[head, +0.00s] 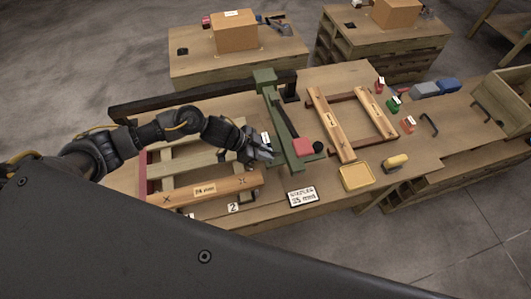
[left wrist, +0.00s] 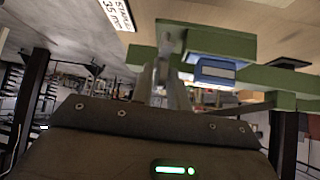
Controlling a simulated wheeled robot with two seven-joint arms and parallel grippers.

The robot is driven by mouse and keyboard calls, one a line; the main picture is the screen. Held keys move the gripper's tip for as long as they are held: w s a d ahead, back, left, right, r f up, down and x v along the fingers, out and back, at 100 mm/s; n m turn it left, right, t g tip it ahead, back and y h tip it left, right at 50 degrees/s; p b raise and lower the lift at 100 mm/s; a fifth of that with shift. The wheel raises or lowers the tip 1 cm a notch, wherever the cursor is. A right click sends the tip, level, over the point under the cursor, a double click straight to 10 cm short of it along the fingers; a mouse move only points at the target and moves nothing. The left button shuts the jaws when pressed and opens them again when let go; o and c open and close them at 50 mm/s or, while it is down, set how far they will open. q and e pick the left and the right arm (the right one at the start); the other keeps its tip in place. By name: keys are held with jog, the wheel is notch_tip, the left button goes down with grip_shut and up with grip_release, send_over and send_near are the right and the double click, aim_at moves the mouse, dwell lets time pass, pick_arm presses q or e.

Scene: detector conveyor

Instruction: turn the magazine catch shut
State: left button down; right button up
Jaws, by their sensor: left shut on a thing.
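The green stapler (head: 283,125) stands on the wooden bench, with a long dark bar along it and a pink-red block (head: 303,147) and black knob (head: 319,149) at its near end. My left gripper (head: 266,153) is at the left side of the stapler, its fingers shut. In the left wrist view the fingers (left wrist: 165,82) meet a small part at the green body (left wrist: 215,42), beside a blue-and-white label block (left wrist: 214,70). This part looks like the magazine catch, but the fingers mostly hide it and its angle cannot be told. My right gripper is not in view.
A wooden frame (head: 327,125) lies right of the stapler, and another with a labelled rail (head: 206,190) lies left, below my arm. A "STAPLES 35 mm" card (head: 303,197), yellow tray (head: 355,177) and yellow-handled tool (head: 396,161) are near the front edge. Small coloured blocks stand at right.

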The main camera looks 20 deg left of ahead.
pick_arm(q)
jog(key=shift+w+f+m+g+b, duration=0.1)
jog(key=shift+w+m+g+b, duration=0.2)
jog(key=shift+m+g+b, duration=0.35)
jog(key=m+g+b, duration=0.2)
jog(key=m+b, duration=0.2)
jog(key=w+m+g+y+b, duration=0.1)
jog(key=m+g+b, duration=0.2)
jog(key=m+b, duration=0.1)
jog(key=m+g+y+b, duration=0.1)
jog(key=m+g+b, duration=0.2)
jog(key=b, duration=0.3)
jog(key=shift+w+d+f+m+g, duration=0.1)
jog(key=shift+w+d+m+g, duration=0.2)
jog(key=shift+m, duration=0.25)
jog(key=shift+d+m+g+y+b, duration=0.1)
jog(key=shift+m+g+y+b, duration=0.6)
jog(key=shift+m+b, duration=0.7)
jog(key=shift+r, duration=0.2)
jog(key=c, duration=1.6)
grip_release()
jog(key=shift+o, duration=0.2)
